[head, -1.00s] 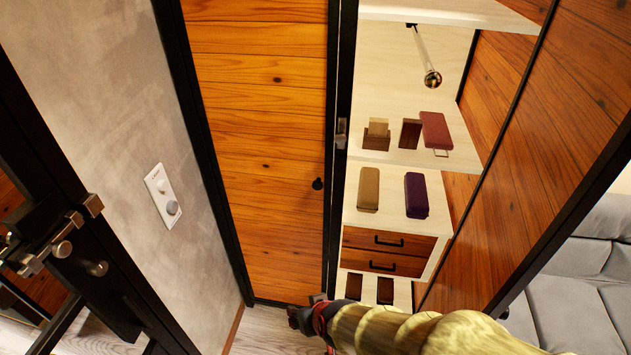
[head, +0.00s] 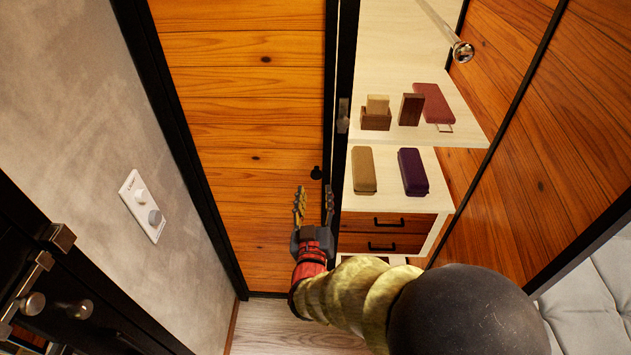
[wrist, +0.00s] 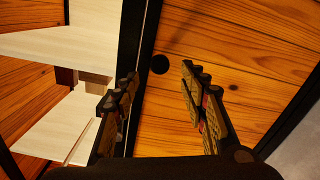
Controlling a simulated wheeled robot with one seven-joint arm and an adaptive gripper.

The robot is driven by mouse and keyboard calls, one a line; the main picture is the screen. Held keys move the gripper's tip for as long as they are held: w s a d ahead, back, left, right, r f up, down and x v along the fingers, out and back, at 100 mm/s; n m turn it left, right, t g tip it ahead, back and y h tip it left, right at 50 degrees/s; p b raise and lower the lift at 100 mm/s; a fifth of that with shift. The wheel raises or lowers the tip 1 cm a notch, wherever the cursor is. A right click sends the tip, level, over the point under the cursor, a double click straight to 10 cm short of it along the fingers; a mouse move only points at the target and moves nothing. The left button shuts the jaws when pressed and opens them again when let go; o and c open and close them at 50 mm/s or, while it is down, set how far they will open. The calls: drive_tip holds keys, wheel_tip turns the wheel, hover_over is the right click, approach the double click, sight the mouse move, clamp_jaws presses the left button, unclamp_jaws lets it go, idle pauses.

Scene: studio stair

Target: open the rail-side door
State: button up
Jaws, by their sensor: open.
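The rail-side door (head: 255,130) is an orange wood-plank panel in a black frame, at the centre left of the head view. A small black round knob (head: 316,173) sits near its right edge. The knob also shows in the wrist view (wrist: 160,64), beyond and between the fingertips. My gripper (head: 314,195) is open and empty in front of the door, just below the knob in the head view. In the wrist view my gripper (wrist: 158,85) has its fingers spread, one near the black frame and one over the planks. I see no contact with the knob.
An open shelf unit (head: 400,160) right of the door holds small boxes and drawers. A grey wall with a white control plate (head: 143,205) is at left. Black metal hardware (head: 45,260) stands lower left. A grey cushioned seat (head: 590,300) is at right.

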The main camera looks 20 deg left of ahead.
sight(316, 177)
drive_tip(key=b+x, duration=0.1)
drive_tip(key=x, duration=0.4)
drive_tip(key=shift+w+a, duration=0.1)
drive_tip(key=shift+w, duration=0.25)
drive_tip(key=shift+c, duration=1.3)
drive_tip(key=c, duration=0.7)
clamp_jaws()
